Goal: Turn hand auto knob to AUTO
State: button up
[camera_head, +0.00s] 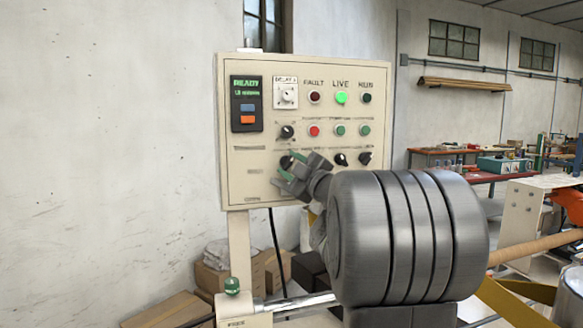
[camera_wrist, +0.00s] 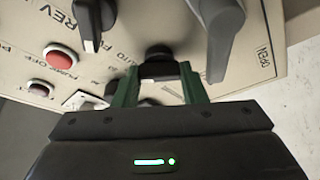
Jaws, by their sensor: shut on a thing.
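The control panel (camera_head: 243,190) is a cream box with lamps, buttons and knobs. My gripper (camera_head: 288,168) reaches its lower left part, with green fingers around a small black knob (camera_head: 286,162). In the wrist view my gripper (camera_wrist: 160,75) is shut on this black knob (camera_wrist: 158,52), one finger on each side. Lettering that seems to read "AUTO" lies beside it. The knob's pointer direction is hidden by the fingers and the steep angle.
Another black knob (camera_head: 287,132) sits just above, and two more black knobs, (camera_head: 341,159) and (camera_head: 364,158), sit to the right. A large grey lever-like knob (camera_wrist: 222,35) is close beside my fingers in the wrist view. A red button (camera_wrist: 62,58) is also near.

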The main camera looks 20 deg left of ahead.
jog(key=shift+f, duration=0.1)
jog(key=o, duration=1)
jog(key=b+v, duration=0.2)
jog(key=v, duration=1.1)
jog(key=shift+s+d+b, duration=0.3)
jog(key=shift+b, duration=0.1)
jog(key=shift+w+a, duration=0.1)
jog(key=p+x, duration=0.3)
jog(key=x, duration=1)
jog(key=shift+w+a, duration=0.2)
jog(key=shift+a, duration=0.05)
